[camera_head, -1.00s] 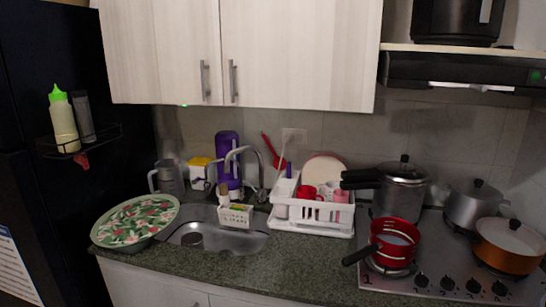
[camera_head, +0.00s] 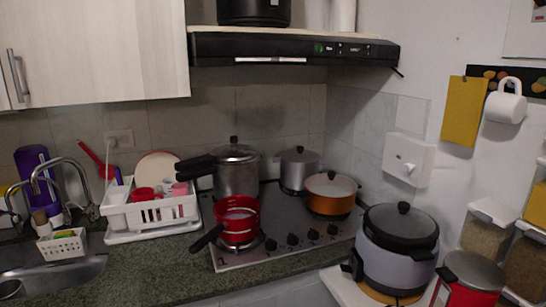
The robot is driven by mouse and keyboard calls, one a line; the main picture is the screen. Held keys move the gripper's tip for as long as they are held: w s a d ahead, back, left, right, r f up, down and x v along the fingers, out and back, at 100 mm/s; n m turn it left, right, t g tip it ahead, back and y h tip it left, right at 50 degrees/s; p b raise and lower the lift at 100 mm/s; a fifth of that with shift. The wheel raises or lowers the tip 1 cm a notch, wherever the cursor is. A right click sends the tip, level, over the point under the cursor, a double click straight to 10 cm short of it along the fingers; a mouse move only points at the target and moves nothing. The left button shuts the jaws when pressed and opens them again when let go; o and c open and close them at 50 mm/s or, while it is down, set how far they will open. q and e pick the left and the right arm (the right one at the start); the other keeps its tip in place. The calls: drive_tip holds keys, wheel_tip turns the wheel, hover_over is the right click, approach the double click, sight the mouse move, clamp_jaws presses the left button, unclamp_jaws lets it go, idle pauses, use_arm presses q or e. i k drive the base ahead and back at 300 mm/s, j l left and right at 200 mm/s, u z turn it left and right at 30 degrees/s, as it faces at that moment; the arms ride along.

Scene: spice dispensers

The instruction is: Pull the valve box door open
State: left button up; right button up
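A white box (camera_head: 408,159) is fixed on the tiled side wall, right of the stove. Its front face has a small round knob or handle near the middle. Its door looks closed. Neither of my grippers shows in the head view.
The stove (camera_head: 285,228) holds a red pot (camera_head: 238,222), a pressure cooker (camera_head: 235,172), a grey pot (camera_head: 299,168) and an orange pan (camera_head: 331,194). A rice cooker (camera_head: 397,250) and a red canister (camera_head: 470,283) stand below the box. Spice dispensers (camera_head: 490,232) hang at the right.

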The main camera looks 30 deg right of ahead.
sight(404, 159)
drive_tip(key=z, duration=1.9)
